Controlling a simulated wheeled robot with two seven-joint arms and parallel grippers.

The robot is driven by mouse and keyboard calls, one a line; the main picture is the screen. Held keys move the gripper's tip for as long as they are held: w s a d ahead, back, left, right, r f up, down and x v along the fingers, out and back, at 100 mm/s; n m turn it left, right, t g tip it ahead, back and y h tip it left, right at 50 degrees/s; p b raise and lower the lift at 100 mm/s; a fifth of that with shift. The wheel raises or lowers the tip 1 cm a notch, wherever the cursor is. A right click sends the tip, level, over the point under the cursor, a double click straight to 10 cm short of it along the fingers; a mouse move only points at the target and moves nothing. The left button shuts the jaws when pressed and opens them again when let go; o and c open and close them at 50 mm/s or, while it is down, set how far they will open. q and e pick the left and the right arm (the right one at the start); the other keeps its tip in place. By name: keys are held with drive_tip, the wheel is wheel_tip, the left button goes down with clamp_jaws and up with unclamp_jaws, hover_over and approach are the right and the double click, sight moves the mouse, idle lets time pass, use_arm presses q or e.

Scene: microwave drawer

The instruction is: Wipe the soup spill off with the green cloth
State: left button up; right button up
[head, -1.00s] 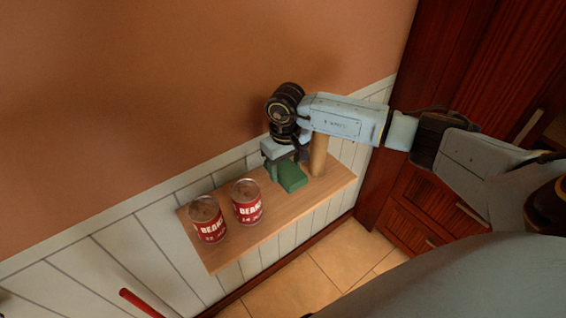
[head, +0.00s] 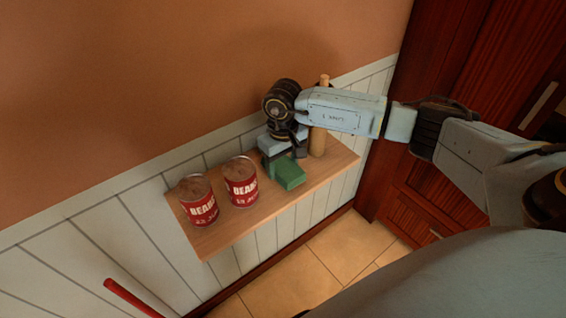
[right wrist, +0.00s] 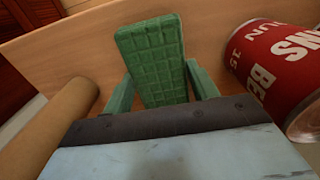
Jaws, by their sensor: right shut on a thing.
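The green cloth (head: 288,174) is a folded block with a grid pattern, on or just over the wooden wall shelf (head: 233,232). It also shows in the right wrist view (right wrist: 152,60), between the two fingers. My right gripper (head: 283,160) points down at the shelf and is shut on the green cloth; it shows in the right wrist view too (right wrist: 158,88). I cannot tell whether the cloth touches the shelf. No soup spill shows in these frames. My left gripper is not in view.
Two red bean cans (head: 198,202) (head: 241,184) stand left of the cloth; one is close in the right wrist view (right wrist: 278,68). A wooden rolling-pin-like cylinder (head: 318,139) stands just right of the gripper. The wall is behind; the shelf's front is open.

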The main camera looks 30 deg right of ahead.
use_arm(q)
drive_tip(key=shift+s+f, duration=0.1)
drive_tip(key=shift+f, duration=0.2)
use_arm(e)
drive_tip(key=shift+f, duration=0.3)
drive_tip(key=o, duration=1.1)
